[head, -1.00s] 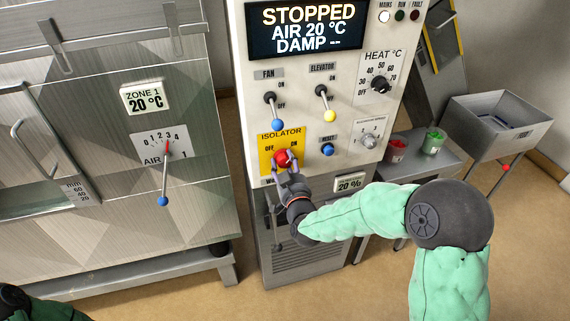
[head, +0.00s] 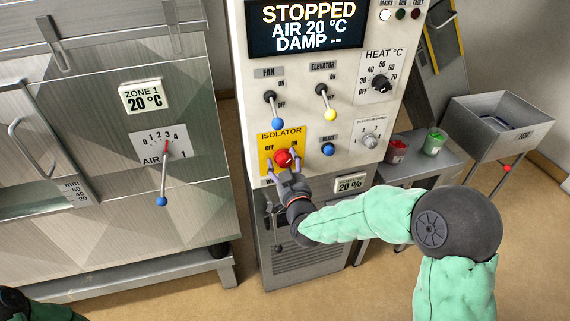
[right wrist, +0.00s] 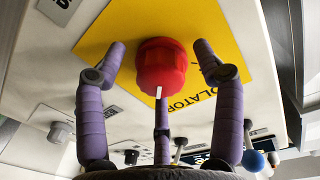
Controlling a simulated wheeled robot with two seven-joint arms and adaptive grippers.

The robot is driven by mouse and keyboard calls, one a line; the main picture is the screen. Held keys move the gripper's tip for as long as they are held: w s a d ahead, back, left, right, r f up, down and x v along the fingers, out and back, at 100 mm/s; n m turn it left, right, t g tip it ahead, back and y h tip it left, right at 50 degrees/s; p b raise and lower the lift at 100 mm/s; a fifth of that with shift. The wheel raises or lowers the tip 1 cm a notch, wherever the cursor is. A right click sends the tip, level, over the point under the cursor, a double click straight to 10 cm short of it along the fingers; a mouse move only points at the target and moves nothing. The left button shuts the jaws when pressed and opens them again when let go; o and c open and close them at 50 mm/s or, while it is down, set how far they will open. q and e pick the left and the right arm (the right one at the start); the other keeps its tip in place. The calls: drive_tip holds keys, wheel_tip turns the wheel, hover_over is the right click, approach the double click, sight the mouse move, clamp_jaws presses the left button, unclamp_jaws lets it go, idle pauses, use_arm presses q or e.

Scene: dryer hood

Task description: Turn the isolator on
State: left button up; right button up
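The isolator is a red knob (head: 285,158) on a yellow plate (head: 265,139) marked OFF and ON, low on the control panel's left side. My right gripper (head: 284,167) is at the knob with its fingers spread. In the right wrist view the red knob (right wrist: 160,66) sits between the open fingers (right wrist: 162,58), with gaps on both sides. A white mark on the knob points toward the lettered side of the plate; I cannot tell exactly which setting it marks. The display (head: 305,27) reads STOPPED, AIR 20 °C, DAMP --. My left gripper is out of view.
A blue-tipped fan lever (head: 273,107), a yellow-tipped elevator lever (head: 326,102) and a blue reset button (head: 328,150) are close above and beside the knob. A heat dial (head: 380,84) is at upper right. A metal cabinet (head: 90,230) stands left, and a side table (head: 440,163) right.

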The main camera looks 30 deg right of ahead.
drive_tip(key=v, duration=1.2)
idle(0.5)
drive_tip(key=w+a+f+n+g+y, duration=0.1)
drive_tip(key=a+f+g+y, duration=0.3)
drive_tip(key=f, duration=0.7)
drive_tip(key=a+f+n+g+y, duration=0.15)
drive_tip(key=a+f+g, duration=0.3)
drive_tip(key=f, duration=0.75)
drive_tip(key=s+a+f+g+y, duration=0.2)
drive_tip(key=s+a+f+g, duration=0.2)
drive_tip(key=s+f, duration=0.3)
drive_tip(key=s+a+f+g+y, duration=0.1)
drive_tip(key=s+a+f+g, duration=0.3)
drive_tip(key=f, duration=0.7)
drive_tip(key=s+a, duration=0.2)
drive_tip(key=s, duration=0.1)
drive_tip(key=shift+a+f+y, duration=0.15)
drive_tip(key=shift+a+y, duration=0.15)
drive_tip(key=shift+y, duration=0.05)
drive_tip(key=shift+s, duration=0.1)
